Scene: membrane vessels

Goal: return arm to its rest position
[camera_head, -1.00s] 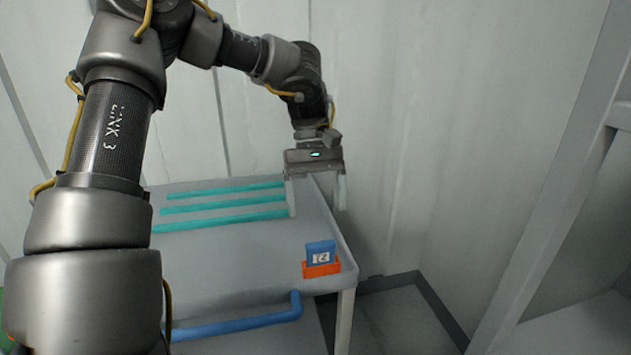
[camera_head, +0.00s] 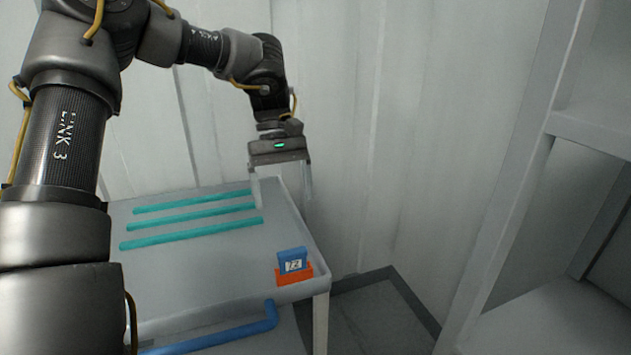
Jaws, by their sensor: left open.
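My left arm comes in from the left and reaches over the grey table (camera_head: 180,290). Its gripper (camera_head: 282,195) points down near the table's back right corner. The two fingers are spread, with nothing between them. Several teal tubes (camera_head: 190,222) lie side by side on the table, to the left of the gripper; one ends close by its left finger. I cannot tell whether that finger touches the table. My right gripper is not in view.
A blue block with a number label (camera_head: 292,261) stands in an orange holder (camera_head: 295,279) at the table's right edge. A blue pipe (camera_head: 215,338) runs along the front. Grey walls stand behind; a shelf frame (camera_head: 560,285) is on the right.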

